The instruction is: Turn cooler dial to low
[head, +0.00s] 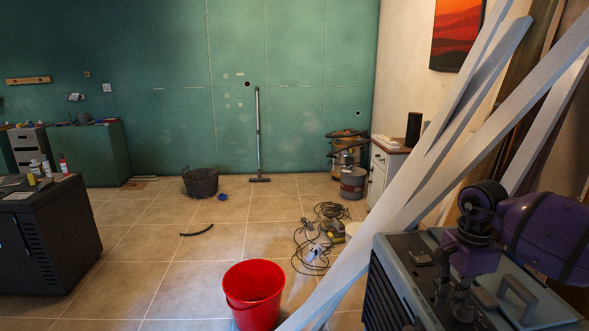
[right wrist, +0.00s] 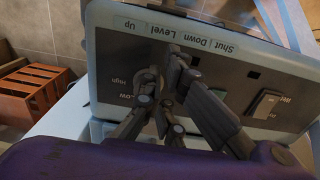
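The cooler (head: 408,262) is a grey-topped box at the lower right of the head view. The dial is mostly hidden by my fingers. My right gripper (right wrist: 165,78) reaches down to the panel with its fingertips at the dial. The fingertips are close together, but I cannot tell whether they grip the dial. In the head view the purple right arm and gripper (head: 455,272) are over the cooler's top. My left gripper is not in view.
A rocker switch (right wrist: 266,104) sits on the panel right of my fingers. Long pale planks (head: 440,150) lean across beside the cooler. A red bucket (head: 254,290) and tangled cables (head: 312,243) are on the tiled floor. A wooden crate (right wrist: 35,95) stands at the left in the wrist view.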

